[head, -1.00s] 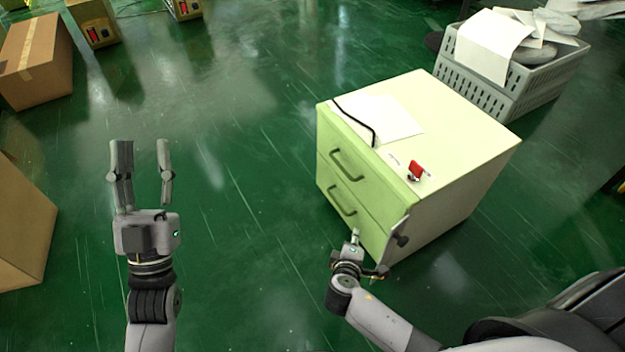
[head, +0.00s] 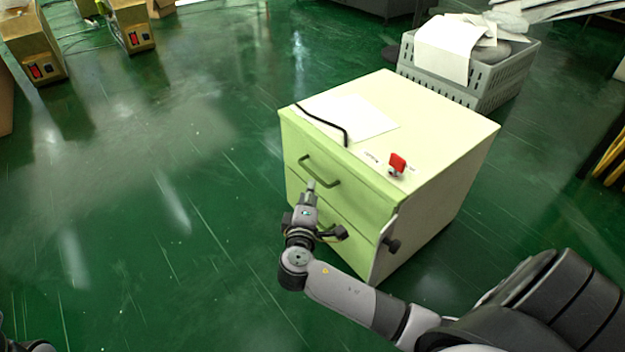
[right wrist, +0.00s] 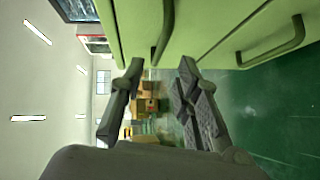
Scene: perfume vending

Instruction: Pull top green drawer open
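A pale cabinet with a light green front stands in the head view. Its top green drawer (head: 345,181) looks shut and has a dark green bar handle (head: 320,174). My right gripper (head: 311,188) is just in front of and below this handle. In the right wrist view the right gripper (right wrist: 160,66) is open, with the top handle (right wrist: 164,32) ahead of the gap between its fingertips; whether they touch is unclear. The lower drawer's handle (right wrist: 272,45) is off to the right there. Only a bit of my left arm shows at the head view's bottom left corner.
On the cabinet top are a white sheet (head: 360,119), a black cord (head: 322,122) and a red item (head: 397,162). A grey crate (head: 470,88) with papers stands behind. The green floor left of the cabinet is clear.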

